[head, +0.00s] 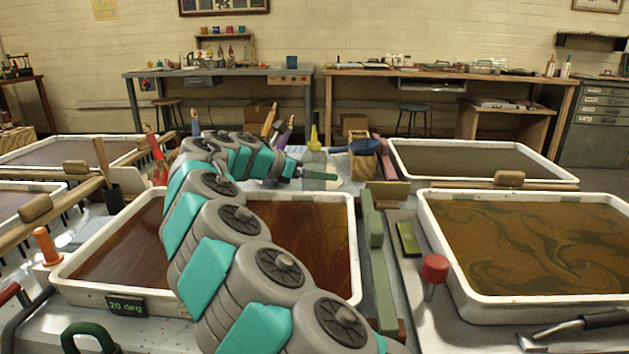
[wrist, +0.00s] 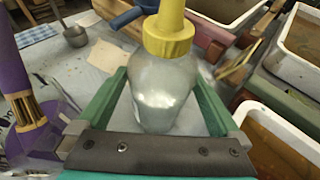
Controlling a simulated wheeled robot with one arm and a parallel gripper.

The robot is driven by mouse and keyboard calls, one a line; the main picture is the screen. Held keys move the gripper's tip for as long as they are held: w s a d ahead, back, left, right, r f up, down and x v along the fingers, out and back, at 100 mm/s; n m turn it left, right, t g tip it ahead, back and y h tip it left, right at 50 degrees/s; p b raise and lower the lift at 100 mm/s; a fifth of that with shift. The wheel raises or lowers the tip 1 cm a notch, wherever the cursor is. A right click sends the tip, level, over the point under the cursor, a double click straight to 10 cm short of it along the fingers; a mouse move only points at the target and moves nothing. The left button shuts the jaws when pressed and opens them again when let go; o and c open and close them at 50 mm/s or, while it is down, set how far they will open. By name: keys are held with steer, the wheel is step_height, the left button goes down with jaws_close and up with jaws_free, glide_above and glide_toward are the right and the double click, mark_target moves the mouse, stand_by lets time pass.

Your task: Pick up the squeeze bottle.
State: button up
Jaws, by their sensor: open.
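The squeeze bottle (wrist: 160,92) has a clear, greyish body and a yellow cap and nozzle. In the wrist view it stands between the two green fingers of my gripper (wrist: 161,78), which are open on either side of it. I cannot tell whether either finger touches it. In the head view the bottle (head: 314,157) stands upright on the work surface behind the nearer trays, its yellow nozzle on top. My gripper (head: 320,175) reaches it from the left, low on its body. The bottle's base is hidden.
Purple-handled tool (wrist: 28,105) stands close left of my gripper. A blue pan-like item (head: 362,147) and a wooden box (head: 360,165) are right of the bottle. White-rimmed trays of liquid (head: 352,240) lie in front and right (head: 432,235). A ladle (wrist: 74,36) lies behind.

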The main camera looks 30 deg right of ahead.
steer(key=shift+x, duration=1.05)
steer(key=c, duration=0.7)
steer(key=shift+c, duration=0.4)
steer(key=shift+r, duration=0.15)
